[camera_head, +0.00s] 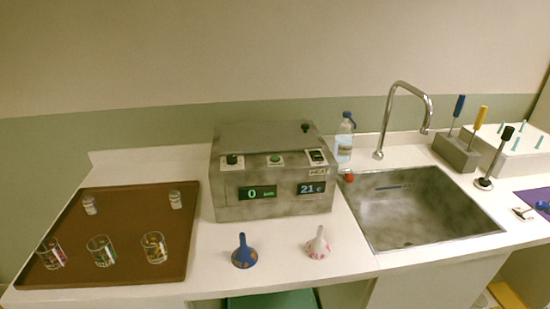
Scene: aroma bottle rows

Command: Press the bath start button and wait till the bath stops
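The bath is a grey metal box (270,176) standing on the counter left of the sink. A green button (275,159) sits in the middle of its sloped front panel; I take it as the start button. A black knob (232,160) is left of it, and a black switch (316,157) with a HEAT label is at its right. A green display (257,192) reads 0 and a blue display (311,188) reads 21 c. Neither of my grippers is in view.
A brown tray (75,279) with several glasses lies at left.

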